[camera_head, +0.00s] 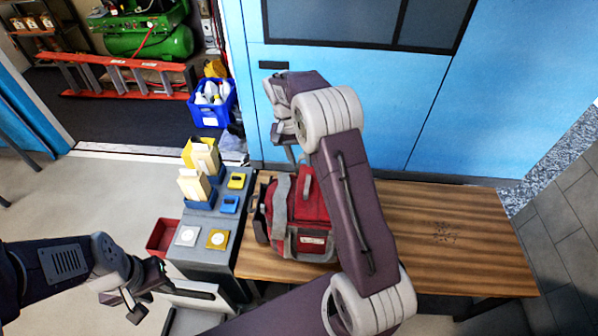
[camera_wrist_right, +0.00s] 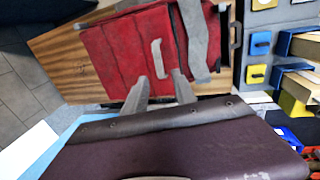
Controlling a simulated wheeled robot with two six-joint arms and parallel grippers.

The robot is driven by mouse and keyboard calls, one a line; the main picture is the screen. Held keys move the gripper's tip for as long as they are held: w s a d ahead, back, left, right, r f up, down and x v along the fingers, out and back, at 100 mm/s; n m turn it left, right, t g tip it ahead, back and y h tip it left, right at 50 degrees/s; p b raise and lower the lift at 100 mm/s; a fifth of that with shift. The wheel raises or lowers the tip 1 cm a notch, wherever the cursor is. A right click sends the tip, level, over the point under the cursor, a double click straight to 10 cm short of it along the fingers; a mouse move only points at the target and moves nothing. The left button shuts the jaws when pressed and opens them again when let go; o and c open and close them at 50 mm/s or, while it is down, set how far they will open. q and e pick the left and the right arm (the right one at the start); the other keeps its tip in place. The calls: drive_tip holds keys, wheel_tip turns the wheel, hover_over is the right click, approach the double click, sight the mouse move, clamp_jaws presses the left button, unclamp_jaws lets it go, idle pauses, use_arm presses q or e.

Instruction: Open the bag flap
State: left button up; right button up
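A red bag with grey trim and straps (camera_head: 308,199) lies on the left part of a wooden table. In the right wrist view, the bag's red top (camera_wrist_right: 115,50) looks closed, with a pale grey pull tab (camera_wrist_right: 158,58) on it and a wide grey strap (camera_wrist_right: 195,38) across it. My right gripper (camera_wrist_right: 162,90) has its two fingers apart, with nothing between them, near the bag's edge by the tab. In the head view, my right arm covers part of the bag. My left gripper (camera_head: 160,301) is low at the left, away from the bag; its fingers look apart and empty.
A grey stand (camera_head: 211,222) with yellow and blue holders is left of the table (camera_head: 450,235). A red bin (camera_head: 162,238) sits beside it. Blue panels (camera_head: 480,110) rise behind the table. The table's right part is clear.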

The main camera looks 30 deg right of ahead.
sight(307, 182)
drive_tip(key=f, duration=0.3)
drive_tip(key=d+f+p, duration=0.1)
drive_tip(key=f, duration=0.1)
drive_tip(key=s+f, duration=0.1)
drive_tip(key=f, duration=0.2)
drive_tip(key=shift+s+d+f, duration=0.1)
drive_tip(key=shift+d+f, duration=0.2)
drive_tip(key=shift+f, duration=0.05)
clamp_jaws()
idle(1.1)
